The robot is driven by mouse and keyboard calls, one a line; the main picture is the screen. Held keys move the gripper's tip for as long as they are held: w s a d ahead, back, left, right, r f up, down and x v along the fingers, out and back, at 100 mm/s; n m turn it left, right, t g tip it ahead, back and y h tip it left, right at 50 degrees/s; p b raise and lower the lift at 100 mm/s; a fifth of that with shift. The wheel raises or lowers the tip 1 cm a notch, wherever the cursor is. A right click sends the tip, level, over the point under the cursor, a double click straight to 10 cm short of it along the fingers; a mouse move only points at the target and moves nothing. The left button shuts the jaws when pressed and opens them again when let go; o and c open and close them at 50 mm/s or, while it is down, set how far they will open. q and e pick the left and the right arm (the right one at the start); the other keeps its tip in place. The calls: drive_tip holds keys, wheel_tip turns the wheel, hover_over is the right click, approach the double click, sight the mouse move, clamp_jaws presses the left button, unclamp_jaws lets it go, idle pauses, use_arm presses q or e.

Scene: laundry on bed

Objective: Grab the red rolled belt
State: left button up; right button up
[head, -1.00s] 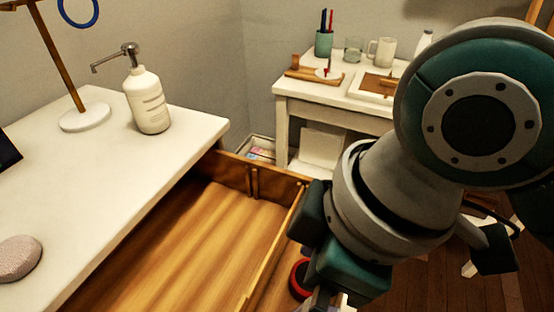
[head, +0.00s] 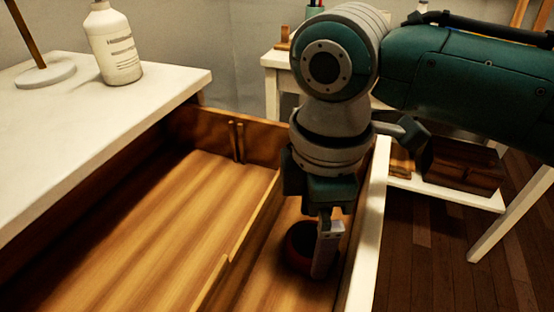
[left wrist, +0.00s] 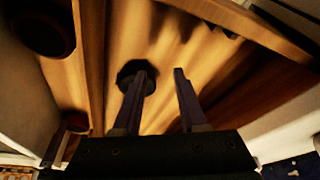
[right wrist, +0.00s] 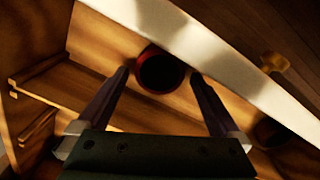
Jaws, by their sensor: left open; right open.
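The red rolled belt (head: 297,250) stands as a dark-centred red ring on the drawer floor, in the narrow compartment by the white drawer front. My right gripper (head: 325,250) points down into that compartment, and its finger hides part of the belt. In the right wrist view the belt (right wrist: 162,72) shows between and just beyond the tips of my open right gripper (right wrist: 160,78); I see no clear contact. My left gripper (left wrist: 160,75) is open in the left wrist view, above a wooden surface, with a dark round thing (left wrist: 128,72) behind one finger. The head view does not show it.
The open wooden drawer (head: 180,235) has a low divider (head: 250,235) left of the belt and a high white front (head: 370,225) right of it. The white top (head: 90,140) holds a pump bottle (head: 115,45). A white table (head: 284,62) stands behind.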

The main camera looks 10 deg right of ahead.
sight(312, 240)
wheel_tip(312, 240, down, 3)
drive_tip(key=shift+f+b, duration=0.1)
drive_tip(key=shift+b, duration=0.3)
drive_tip(key=c, duration=1.3)
